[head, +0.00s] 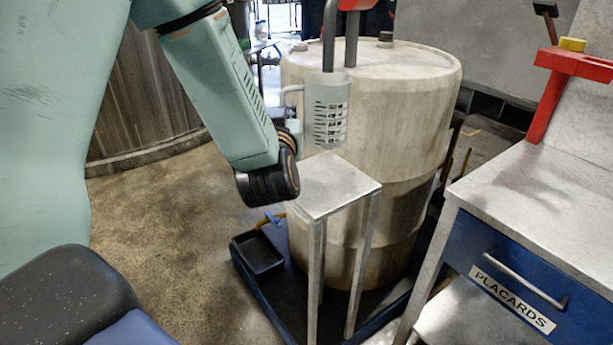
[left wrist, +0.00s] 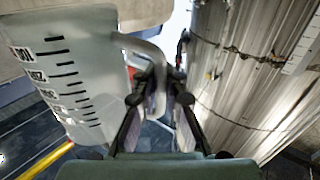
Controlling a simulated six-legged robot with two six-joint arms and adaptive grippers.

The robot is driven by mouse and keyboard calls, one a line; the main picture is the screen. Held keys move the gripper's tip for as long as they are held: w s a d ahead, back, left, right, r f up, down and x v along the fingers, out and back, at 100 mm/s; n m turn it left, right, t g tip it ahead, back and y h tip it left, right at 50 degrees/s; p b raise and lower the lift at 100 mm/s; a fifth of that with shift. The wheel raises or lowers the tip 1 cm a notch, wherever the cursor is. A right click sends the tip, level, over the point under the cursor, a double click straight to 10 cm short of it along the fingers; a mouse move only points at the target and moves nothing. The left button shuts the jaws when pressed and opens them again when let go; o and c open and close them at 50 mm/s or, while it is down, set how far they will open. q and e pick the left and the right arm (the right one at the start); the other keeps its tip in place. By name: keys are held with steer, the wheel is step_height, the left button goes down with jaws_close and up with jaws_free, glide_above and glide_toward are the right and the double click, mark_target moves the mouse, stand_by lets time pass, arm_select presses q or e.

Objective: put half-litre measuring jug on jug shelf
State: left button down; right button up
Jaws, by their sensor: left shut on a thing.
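The half-litre measuring jug (head: 327,108) is whitish and translucent with black marks, and looks upright in the head view. It hangs above the back of a small metal stand (head: 340,186), which appears to be the jug shelf. A gap shows between jug and stand top. In the left wrist view the jug (left wrist: 75,80) fills the left side, its handle (left wrist: 143,47) reaching between the fingers. My left gripper (left wrist: 158,92) is shut on the handle. In the head view my wrist mostly hides the fingers. My right gripper is not in view.
A large pale drum (head: 400,120) stands close behind the stand, on a dark blue base (head: 267,305) with a small black tray (head: 257,252). A metal bench (head: 540,195) with a blue drawer marked PLACARDS is at right. Red-topped pipes (head: 330,35) rise behind the jug. The stand's top is bare.

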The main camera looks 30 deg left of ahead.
arm_select(q)
step_height(320, 180, down, 10)
steer(key=b, duration=0.4)
steer(key=shift+w+d+r, duration=0.1)
steer(key=shift+r, duration=0.1)
steer(key=shift+f, duration=0.3)
steer(key=shift+w, duration=0.1)
steer(key=c, duration=1.5)
jaws_free()
steer(key=shift+f, duration=0.15)
steer(key=shift+o, duration=0.4)
